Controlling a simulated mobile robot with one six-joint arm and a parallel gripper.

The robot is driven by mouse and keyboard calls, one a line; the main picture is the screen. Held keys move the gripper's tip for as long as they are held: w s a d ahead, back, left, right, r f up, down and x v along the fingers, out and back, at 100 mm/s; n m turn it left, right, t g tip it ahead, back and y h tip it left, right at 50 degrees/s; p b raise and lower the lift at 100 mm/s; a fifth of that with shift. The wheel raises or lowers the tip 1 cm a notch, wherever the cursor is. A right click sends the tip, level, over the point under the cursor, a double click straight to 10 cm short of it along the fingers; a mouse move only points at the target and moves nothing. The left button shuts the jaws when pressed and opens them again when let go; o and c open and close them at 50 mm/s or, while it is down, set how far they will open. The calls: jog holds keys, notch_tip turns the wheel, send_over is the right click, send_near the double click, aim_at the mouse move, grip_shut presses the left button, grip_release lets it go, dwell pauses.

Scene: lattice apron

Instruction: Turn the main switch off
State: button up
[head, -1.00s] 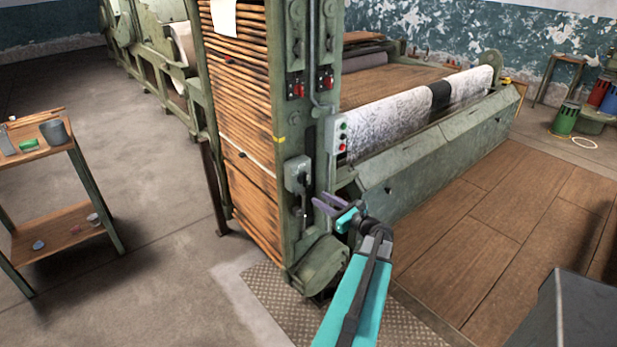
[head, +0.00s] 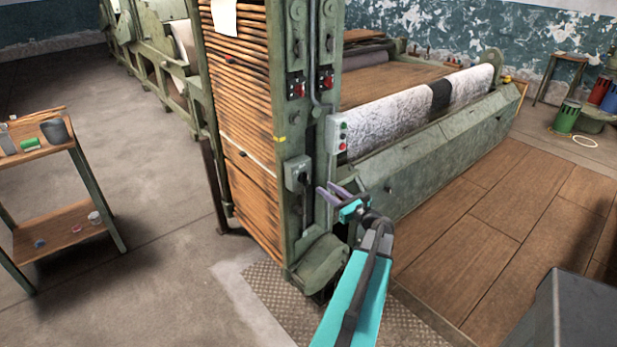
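A grey switch box (head: 297,172) with a dark handle (head: 304,181) is mounted low on the front of the green machine post. It looks like the main switch; its label is too small to read. My gripper (head: 328,193) is just right of the box and slightly lower, with its two purple fingers spread apart, pointing left toward the handle. Nothing shows between the fingers. They look apart from the handle, though the depth gap is hard to judge.
A push-button box (head: 338,133) with green and red buttons sits above my gripper. Two red switches (head: 298,90) are higher on the post. A green machine guard (head: 395,180) is close to the right. A small shelf table (head: 50,150) stands left on open floor.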

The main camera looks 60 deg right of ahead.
aim_at(307, 176)
jog(key=p+x, duration=0.3)
jog(key=x, duration=0.8)
jog(key=shift+a, duration=0.1)
grip_shut()
